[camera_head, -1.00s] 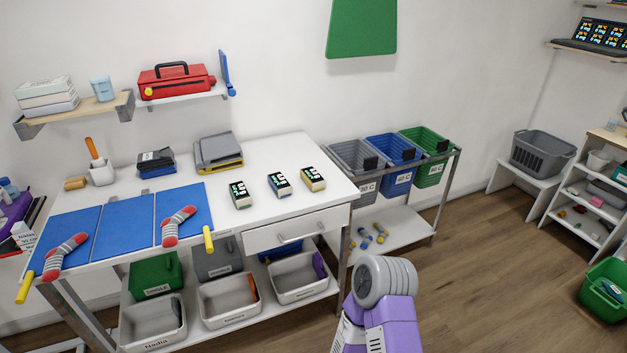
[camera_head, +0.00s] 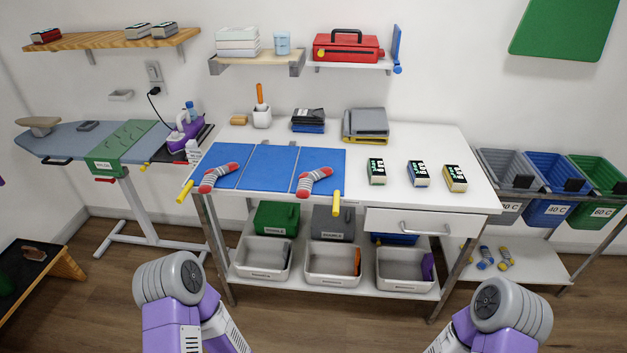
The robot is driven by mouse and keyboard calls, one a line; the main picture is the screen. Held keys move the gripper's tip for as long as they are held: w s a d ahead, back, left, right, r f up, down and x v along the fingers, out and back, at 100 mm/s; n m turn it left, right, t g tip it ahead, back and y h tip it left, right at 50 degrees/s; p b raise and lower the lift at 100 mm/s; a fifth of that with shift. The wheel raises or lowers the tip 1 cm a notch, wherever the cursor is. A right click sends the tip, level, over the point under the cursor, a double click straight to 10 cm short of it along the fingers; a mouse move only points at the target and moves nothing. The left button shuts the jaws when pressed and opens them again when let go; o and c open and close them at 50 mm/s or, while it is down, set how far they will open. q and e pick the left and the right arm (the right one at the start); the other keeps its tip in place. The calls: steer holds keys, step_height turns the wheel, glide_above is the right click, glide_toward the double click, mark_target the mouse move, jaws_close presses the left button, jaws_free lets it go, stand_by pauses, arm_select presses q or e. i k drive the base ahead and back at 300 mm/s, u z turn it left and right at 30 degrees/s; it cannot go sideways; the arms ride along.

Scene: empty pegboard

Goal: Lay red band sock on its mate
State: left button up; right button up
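Two grey striped socks with red toes and heels lie on the blue folding board (camera_head: 272,166) on the white table. The left sock (camera_head: 218,177) lies on the left panel near its front edge. The right sock (camera_head: 314,181) lies on the right panel near its front edge. They are apart, and I cannot tell their bands from each other at this size. Only parts of my two arms show at the bottom of the view, well short of the table. My grippers are not in view.
Yellow handles (camera_head: 337,203) stick out at the board's front. Several small boxes (camera_head: 418,174) stand right of the board. Folded grey cloths (camera_head: 366,124) and a white cup (camera_head: 262,117) are behind it. An ironing board (camera_head: 70,143) stands left. Bins (camera_head: 263,257) sit below.

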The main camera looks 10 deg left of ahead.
mark_target(210, 175)
steer(key=i, duration=1.35)
steer(key=u, duration=0.75)
